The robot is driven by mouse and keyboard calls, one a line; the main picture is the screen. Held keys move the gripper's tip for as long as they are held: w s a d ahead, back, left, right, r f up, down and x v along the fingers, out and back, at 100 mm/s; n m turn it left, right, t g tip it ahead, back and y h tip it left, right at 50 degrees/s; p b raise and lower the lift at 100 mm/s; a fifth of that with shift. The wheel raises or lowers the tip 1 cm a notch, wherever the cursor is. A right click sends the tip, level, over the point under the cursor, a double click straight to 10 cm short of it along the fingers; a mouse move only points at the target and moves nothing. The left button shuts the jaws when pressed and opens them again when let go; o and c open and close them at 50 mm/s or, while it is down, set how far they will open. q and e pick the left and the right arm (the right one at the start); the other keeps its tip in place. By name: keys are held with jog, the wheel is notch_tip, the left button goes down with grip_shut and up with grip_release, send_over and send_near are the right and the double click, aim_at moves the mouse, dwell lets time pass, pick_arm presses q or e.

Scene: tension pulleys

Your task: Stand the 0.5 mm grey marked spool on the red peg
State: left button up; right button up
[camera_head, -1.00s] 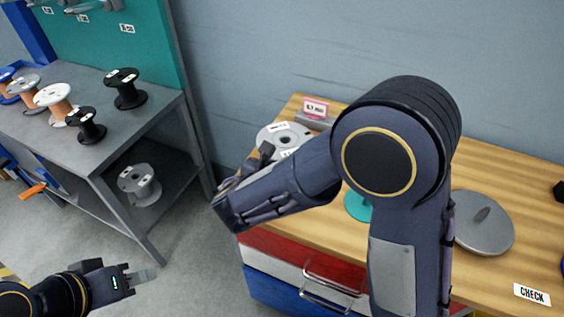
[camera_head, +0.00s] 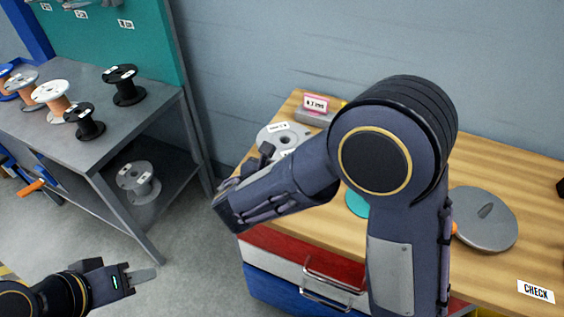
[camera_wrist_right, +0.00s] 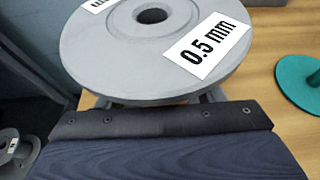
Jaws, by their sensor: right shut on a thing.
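A grey spool (camera_head: 297,133) with white labels is at the left end of the wooden worktop. In the right wrist view the spool (camera_wrist_right: 120,62) shows a "0.5 mm" label on its top flange and a dark centre hole. My right gripper (camera_head: 256,162) is shut on the spool, its fingers mostly hidden under the flange. The spool looks upright; I cannot tell whether it touches the worktop. My left gripper (camera_head: 140,278) is low at the left, away from everything; its jaw opening is unclear. I see no red peg; my right arm hides part of the worktop.
A teal disc (camera_head: 356,204) and a grey disc (camera_head: 488,230) lie on the worktop (camera_head: 490,160). A pink-edged sign (camera_head: 316,104) stands behind the spool. A grey bench (camera_head: 55,150) at left carries several spools; another grey spool (camera_head: 140,180) is on its lower shelf.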

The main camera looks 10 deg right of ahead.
jog(key=shift+f, duration=0.1)
dwell(0.3)
jog(key=o, duration=1.5)
jog(key=shift+p+v, duration=0.35)
jog(key=shift+v, duration=3.55)
